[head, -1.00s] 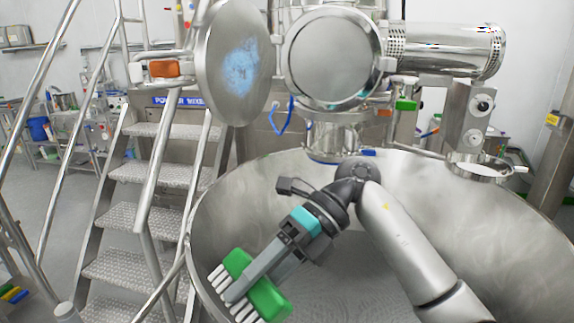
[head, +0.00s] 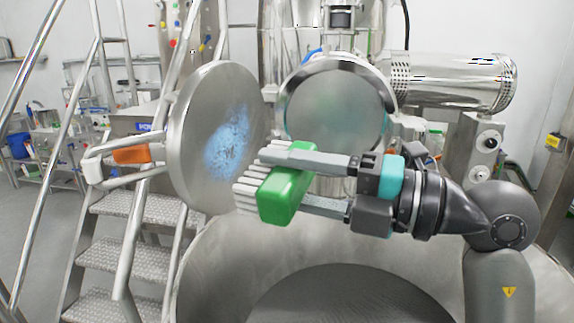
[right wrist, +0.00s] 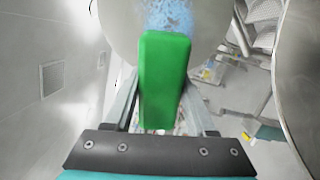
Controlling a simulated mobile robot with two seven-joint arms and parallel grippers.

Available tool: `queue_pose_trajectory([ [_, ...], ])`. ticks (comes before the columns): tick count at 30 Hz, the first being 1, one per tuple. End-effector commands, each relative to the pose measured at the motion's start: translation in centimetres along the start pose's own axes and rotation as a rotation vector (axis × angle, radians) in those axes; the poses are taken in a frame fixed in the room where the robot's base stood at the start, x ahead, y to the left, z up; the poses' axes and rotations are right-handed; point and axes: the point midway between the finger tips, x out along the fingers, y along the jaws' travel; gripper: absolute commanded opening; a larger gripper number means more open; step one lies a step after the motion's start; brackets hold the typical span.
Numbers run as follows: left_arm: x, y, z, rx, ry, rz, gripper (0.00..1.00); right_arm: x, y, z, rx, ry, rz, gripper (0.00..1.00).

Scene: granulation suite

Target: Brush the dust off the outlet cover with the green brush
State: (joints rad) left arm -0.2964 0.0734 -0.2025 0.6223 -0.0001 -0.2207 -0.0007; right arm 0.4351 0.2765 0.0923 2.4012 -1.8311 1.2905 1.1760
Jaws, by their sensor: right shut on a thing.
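The outlet cover (head: 188,150) is a round steel disc standing swung open at centre left in the head view. A patch of blue dust (head: 228,145) lies on its face. My right gripper (head: 300,182) is shut on the green brush (head: 284,196), one finger on each side. The white bristles (head: 246,190) point left at the cover, close to the lower right of the dust; I cannot tell whether they touch. In the right wrist view the green brush (right wrist: 165,80) hides part of the dust (right wrist: 170,14) and cover (right wrist: 120,25). My left gripper is not in view.
The round outlet opening (head: 335,110) is right of the cover, behind my right gripper. A large steel bowl (head: 215,270) lies below. Steel steps with rails (head: 125,245) stand at left, and an orange-marked handle (head: 132,155) sticks out behind the cover.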

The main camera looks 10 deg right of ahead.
Motion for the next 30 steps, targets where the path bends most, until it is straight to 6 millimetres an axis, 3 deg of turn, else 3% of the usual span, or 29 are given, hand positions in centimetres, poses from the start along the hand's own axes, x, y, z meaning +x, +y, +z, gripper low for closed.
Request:
queue_pose_trajectory([
  [15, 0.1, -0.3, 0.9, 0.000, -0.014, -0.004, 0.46, 4.9, -0.1, -0.1, 0.000, 0.005, 0.001, 0.11],
  [30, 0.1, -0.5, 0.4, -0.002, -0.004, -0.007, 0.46, 5.5, -0.1, -0.1, -0.002, 0.004, -0.001, 0.11],
])
